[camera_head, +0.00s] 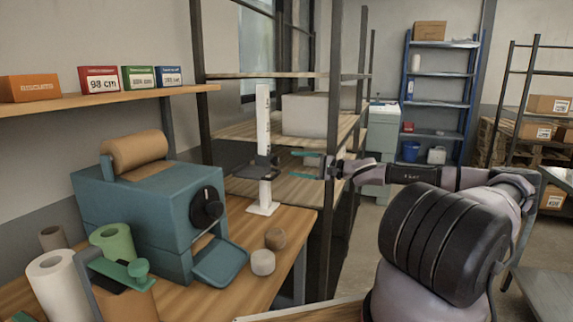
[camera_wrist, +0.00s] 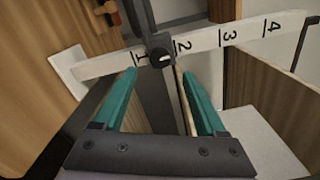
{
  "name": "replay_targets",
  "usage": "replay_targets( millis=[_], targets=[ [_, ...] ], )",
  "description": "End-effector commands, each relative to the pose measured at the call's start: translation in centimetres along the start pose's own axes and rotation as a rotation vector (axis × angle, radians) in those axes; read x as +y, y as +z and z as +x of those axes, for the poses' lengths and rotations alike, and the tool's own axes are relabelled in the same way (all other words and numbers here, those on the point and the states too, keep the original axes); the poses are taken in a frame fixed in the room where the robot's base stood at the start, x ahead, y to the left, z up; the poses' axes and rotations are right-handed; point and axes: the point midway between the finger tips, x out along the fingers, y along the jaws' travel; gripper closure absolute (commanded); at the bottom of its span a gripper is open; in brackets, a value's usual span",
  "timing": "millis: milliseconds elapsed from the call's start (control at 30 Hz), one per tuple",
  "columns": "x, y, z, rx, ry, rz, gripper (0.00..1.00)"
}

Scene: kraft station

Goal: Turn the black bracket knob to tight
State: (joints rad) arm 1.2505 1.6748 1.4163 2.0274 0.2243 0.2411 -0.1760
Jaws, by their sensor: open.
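The black bracket knob (camera_wrist: 161,57) sits on a black bracket clamped to a white numbered post (camera_wrist: 232,36). A pale mark shows on the knob's face. In the head view the bracket (camera_head: 262,166) is partway up the upright white post (camera_head: 263,115), which stands on the wooden bench. My gripper (camera_wrist: 160,74) is open and empty, its two teal fingers one on either side of the knob's line. In the head view my gripper (camera_head: 294,165) points left at the bracket, with a small gap showing. The knob's exact angle is hard to tell.
A teal machine (camera_head: 150,215) with a black dial (camera_head: 207,206) and brown roll stands on the bench (camera_head: 240,285) left of the post. Two small round pieces (camera_head: 262,262) lie in front. A metal-framed shelf (camera_head: 331,200) stands close behind my gripper.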

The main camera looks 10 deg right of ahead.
Motion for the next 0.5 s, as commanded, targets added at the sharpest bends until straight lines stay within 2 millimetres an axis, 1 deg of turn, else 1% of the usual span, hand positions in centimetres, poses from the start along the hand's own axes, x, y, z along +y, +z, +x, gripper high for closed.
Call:
replay_targets(
  millis=[33, 200, 333, 500],
  targets=[
    [0.0, -0.1, -1.2, 0.004, 0.000, -0.001, 0.27],
    [0.0, -0.1, -3.9, 0.003, 0.000, -0.001, 0.27],
    [0.0, 0.0, -5.0, 0.001, 0.000, 0.000, 0.27],
    [0.0, 0.0, -5.4, -0.001, 0.000, 0.000, 0.27]
  ],
)
